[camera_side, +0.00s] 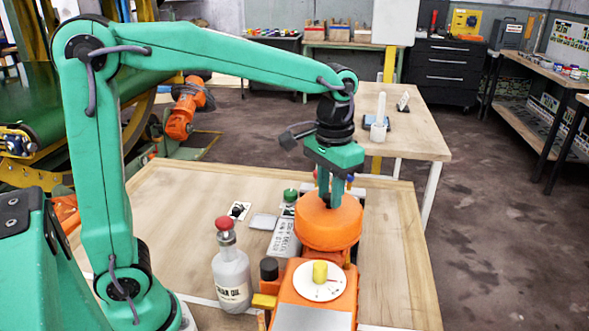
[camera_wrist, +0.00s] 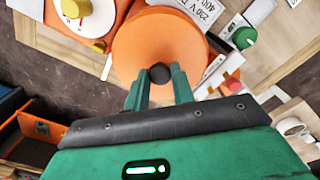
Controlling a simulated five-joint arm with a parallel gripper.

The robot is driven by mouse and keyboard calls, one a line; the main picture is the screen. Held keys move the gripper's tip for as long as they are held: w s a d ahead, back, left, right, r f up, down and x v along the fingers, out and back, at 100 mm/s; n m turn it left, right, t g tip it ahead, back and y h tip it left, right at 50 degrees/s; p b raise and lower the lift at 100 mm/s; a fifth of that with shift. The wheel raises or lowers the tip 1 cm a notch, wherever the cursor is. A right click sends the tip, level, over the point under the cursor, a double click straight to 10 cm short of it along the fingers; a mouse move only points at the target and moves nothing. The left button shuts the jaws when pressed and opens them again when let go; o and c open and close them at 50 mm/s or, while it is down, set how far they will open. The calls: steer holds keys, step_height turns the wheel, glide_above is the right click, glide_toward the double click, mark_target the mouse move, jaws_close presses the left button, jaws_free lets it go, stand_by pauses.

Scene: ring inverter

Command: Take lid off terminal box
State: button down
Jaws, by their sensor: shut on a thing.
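A round orange part (camera_side: 327,226), which looks like the lid, sits below my gripper (camera_side: 330,197) in the side view.
In front stands an orange unit (camera_side: 300,282) with a yellow knob (camera_side: 320,272) on a white dial. A red-topped bottle (camera_side: 232,272) stands to the left. A lettered grey plate (camera_side: 284,240) and a green cap (camera_side: 291,195) are close by. The table's left part is mostly clear.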

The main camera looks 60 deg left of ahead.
steer(key=shift+r, duration=0.1)
steer(key=shift+r, duration=0.4)
step_height(320, 180, up, 3)
steer(key=shift+r, duration=0.1)
steer(key=s+d+r, duration=0.6)
steer(key=s+d, duration=0.1)
steer(key=d, duration=0.1)
steer(key=shift+s+d+r, duration=0.35)
steer(key=shift+d+r, duration=0.05)
steer(key=shift+w, duration=0.1)
